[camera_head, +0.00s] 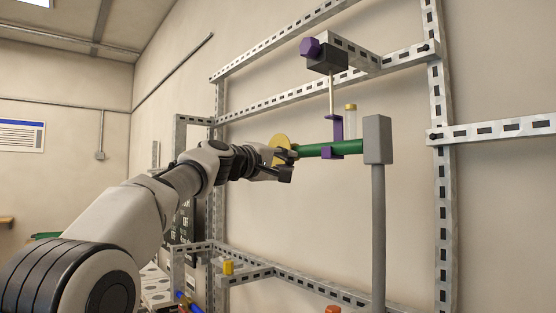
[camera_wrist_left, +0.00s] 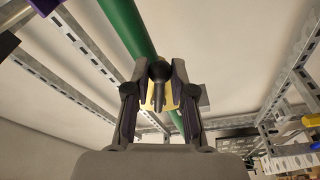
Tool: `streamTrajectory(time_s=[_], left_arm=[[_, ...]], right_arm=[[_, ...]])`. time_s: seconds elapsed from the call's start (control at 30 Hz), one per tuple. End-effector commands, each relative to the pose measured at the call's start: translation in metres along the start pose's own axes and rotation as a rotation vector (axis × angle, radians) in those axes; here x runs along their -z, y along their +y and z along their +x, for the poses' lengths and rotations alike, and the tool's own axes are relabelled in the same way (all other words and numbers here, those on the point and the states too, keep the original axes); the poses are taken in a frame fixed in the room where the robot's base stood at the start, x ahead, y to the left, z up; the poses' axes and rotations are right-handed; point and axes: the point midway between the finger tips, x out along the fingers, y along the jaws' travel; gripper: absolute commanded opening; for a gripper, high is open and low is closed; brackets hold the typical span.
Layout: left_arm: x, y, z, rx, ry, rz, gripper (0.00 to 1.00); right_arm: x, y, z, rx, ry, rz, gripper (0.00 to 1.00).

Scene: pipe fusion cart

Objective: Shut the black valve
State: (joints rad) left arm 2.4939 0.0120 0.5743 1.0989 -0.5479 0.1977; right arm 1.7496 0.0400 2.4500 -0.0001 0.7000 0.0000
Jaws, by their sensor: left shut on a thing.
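My left gripper (camera_head: 287,168) reaches in from the left at the near end of a green pipe (camera_head: 330,149). In the left wrist view my left gripper (camera_wrist_left: 160,82) has its two fingers closed on either side of a dark knob-like part, the black valve (camera_wrist_left: 158,70), beside the green pipe (camera_wrist_left: 126,24). A yellow piece shows behind the knob between the fingers. In the head view the fingers largely hide the valve. A yellow disc (camera_head: 279,147) stands just beyond the gripper. My right gripper is in neither view.
A purple clamp (camera_head: 338,127) hangs on a rod around the pipe. A grey post (camera_head: 378,235) with a block on top stands at the pipe's right end. Slotted metal rails (camera_head: 440,180) frame the wall. A yellow part (camera_head: 228,267) sits on a lower rail.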

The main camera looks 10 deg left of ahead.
Motion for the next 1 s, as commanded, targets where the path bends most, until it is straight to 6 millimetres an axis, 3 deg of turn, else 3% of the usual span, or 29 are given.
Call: streamTrajectory(time_s=[0.37,0.6,0.87,1.0], left_arm=[[0.000,-0.005,0.000,-0.007,-0.001,0.037,0.00],[0.001,-0.019,0.000,-0.038,0.000,0.189,0.00],[0.002,-0.017,0.000,-0.043,0.000,0.217,0.00],[0.003,-0.026,0.001,-0.055,0.000,0.276,0.00]], right_arm=[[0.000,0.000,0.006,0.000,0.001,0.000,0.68],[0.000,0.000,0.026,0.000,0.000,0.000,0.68],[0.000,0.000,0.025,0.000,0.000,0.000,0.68],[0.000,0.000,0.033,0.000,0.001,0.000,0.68]])
